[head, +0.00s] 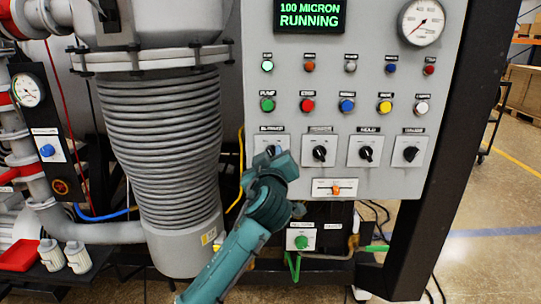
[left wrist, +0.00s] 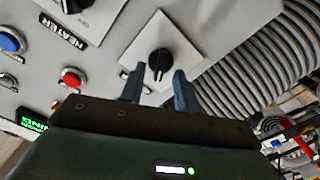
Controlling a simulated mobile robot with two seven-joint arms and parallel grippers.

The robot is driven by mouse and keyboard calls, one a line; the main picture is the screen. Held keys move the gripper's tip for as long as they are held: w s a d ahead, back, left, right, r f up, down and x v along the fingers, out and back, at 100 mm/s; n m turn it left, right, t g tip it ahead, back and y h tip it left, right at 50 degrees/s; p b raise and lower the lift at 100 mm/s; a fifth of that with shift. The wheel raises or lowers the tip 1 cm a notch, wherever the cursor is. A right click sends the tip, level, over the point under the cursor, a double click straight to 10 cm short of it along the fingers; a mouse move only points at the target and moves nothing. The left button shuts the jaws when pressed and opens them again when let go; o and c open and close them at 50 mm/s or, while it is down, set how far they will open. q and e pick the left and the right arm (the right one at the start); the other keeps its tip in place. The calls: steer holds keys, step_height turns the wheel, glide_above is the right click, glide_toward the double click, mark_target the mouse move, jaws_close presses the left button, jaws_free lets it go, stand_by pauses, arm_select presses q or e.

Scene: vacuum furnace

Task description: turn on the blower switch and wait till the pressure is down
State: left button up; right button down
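The blower switch is a black rotary knob on a white square plate, leftmost in the row of knobs on the grey panel. In the head view my left gripper covers most of it, and a bit of its plate (head: 260,142) shows. In the left wrist view the blower knob (left wrist: 160,63) is in plain sight. My left gripper (head: 277,156) is open in front of it, with a finger on each side and a gap to the knob. The display (head: 309,16) reads "100 MICRON RUNNING" in green. My right gripper is not in view.
More knobs, such as the heater one (head: 319,153), sit to the right. Rows of coloured buttons (head: 307,104) are above, with a round gauge (head: 422,22) at the top right. A ribbed grey column (head: 160,135) stands left of the panel. An orange switch (head: 336,190) is below.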

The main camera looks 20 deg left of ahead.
arm_select(q)
steer(key=shift+w, duration=0.3)
steer(key=shift+c, duration=0.4)
jaws_close()
